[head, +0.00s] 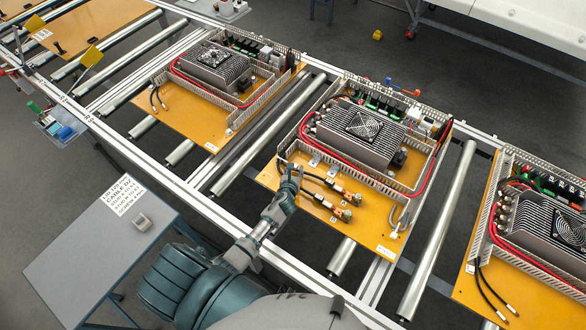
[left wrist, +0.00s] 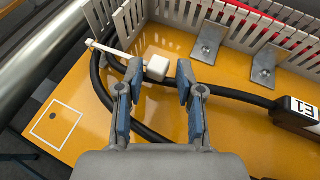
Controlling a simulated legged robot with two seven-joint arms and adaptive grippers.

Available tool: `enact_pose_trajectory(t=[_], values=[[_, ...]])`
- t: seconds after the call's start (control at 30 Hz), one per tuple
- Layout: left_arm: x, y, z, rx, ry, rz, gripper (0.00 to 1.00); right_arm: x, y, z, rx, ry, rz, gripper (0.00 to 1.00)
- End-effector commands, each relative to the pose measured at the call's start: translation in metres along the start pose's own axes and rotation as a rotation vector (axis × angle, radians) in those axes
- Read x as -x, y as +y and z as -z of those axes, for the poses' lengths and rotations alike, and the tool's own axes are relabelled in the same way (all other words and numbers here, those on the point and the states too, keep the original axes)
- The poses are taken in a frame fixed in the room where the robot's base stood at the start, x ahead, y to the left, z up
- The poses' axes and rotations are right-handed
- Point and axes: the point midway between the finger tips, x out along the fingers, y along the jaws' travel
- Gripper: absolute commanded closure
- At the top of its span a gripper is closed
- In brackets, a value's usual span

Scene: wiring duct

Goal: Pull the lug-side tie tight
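A white tie shows in the left wrist view, with a block-like head (left wrist: 158,68) and a thin strap (left wrist: 108,50) running to the upper left across a black cable (left wrist: 98,82). I cannot tell whether the strap loops fully around the cables. My left gripper (left wrist: 158,72) is open, its blue-grey fingertips on either side of the tie head, with no clear grip on it. In the head view the left gripper (head: 291,170) is over the front left part of the middle board (head: 372,238), at the black cables. Lugs (head: 346,214) lie to its right. My right gripper is not in view.
A slotted duct wall (left wrist: 225,22) and two metal brackets (left wrist: 208,42) stand just beyond the cables. A label marked E1 (left wrist: 302,108) sits on the cable at right. A finned unit with a fan (head: 362,128) fills the board's back. Rollers (head: 440,230) flank the board.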

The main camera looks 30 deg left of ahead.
Motion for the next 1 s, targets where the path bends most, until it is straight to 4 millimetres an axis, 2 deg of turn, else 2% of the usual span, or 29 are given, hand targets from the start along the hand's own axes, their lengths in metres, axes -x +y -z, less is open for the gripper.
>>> enact_pose_trajectory(t=[0.3, 0.43, 0.57, 0.8, 1.0], values=[[0.000, 0.001, -0.002, -0.002, -0.004, -0.002, 0.48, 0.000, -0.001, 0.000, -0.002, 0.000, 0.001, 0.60], [0.008, 0.002, -0.002, -0.003, -0.005, -0.001, 0.48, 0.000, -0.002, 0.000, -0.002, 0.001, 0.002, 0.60], [0.031, 0.002, -0.001, -0.003, -0.003, 0.000, 0.48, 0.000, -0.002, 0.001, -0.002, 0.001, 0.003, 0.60], [0.084, 0.002, 0.000, -0.003, -0.001, 0.000, 0.48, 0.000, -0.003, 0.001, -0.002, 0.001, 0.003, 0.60], [0.111, 0.001, 0.001, -0.001, 0.000, -0.001, 0.48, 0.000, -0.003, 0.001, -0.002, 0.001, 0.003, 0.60]])
